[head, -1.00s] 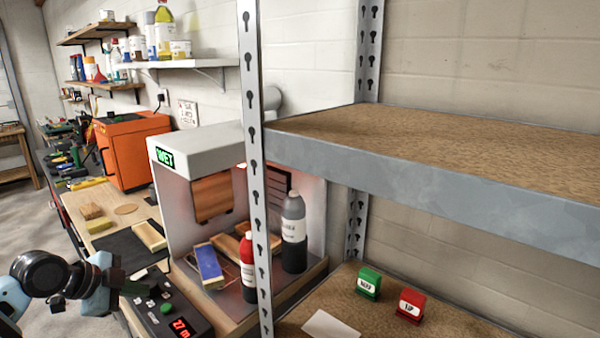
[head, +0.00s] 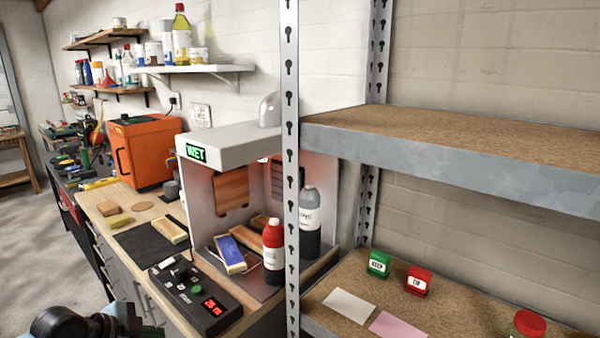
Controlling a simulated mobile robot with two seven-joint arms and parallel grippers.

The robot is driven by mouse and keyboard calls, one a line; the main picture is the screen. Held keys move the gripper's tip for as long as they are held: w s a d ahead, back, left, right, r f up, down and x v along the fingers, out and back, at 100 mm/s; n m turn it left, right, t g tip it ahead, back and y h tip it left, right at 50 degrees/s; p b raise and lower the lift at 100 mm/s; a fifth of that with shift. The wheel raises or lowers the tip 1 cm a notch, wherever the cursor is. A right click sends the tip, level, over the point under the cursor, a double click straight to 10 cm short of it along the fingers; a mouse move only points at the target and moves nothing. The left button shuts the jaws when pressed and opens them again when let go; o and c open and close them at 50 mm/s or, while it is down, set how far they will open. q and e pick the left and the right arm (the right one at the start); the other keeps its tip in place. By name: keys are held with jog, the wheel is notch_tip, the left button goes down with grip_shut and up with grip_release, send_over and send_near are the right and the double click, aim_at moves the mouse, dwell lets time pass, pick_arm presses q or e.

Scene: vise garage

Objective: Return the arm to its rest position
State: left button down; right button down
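My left arm and gripper (head: 142,328) show at the bottom left edge of the head view. They are mostly cut off by the frame. The gripper is low, in front of the workbench and left of the black control box (head: 195,296). Its fingertips are too small and dark to tell open from shut, and I see nothing clearly held in it. My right arm and gripper are not in view.
A booth (head: 228,152) with a "WET" sign holds a red bottle (head: 273,250), a grey bottle (head: 310,222) and a blue-topped block (head: 230,253). A metal shelf post (head: 291,180) stands right. Stamps, cards and a red-lidded jar (head: 528,324) sit on the lower shelf.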

pick_arm(q)
jog(key=s+d+f+n, duration=0.3)
jog(key=s+d+f, duration=0.2)
jog(key=s+f, duration=0.3)
jog(key=s+d+f+n, duration=0.35)
jog(key=s+f, duration=0.25)
jog(key=f, duration=0.3)
jog(key=s+d+f+n+y, duration=0.1)
jog(key=s+f+n, duration=0.2)
jog(key=s, duration=0.7)
jog(key=s+d+f+n+t+y, duration=0.1)
jog(key=s+f+n+y, duration=0.1)
jog(key=s, duration=0.9)
jog(key=shift+s+d+f+n, duration=0.2)
jog(key=shift+s+f+n, duration=0.1)
jog(key=shift+f+n, duration=0.35)
jog(key=shift+f, duration=0.1)
dwell(3.5)
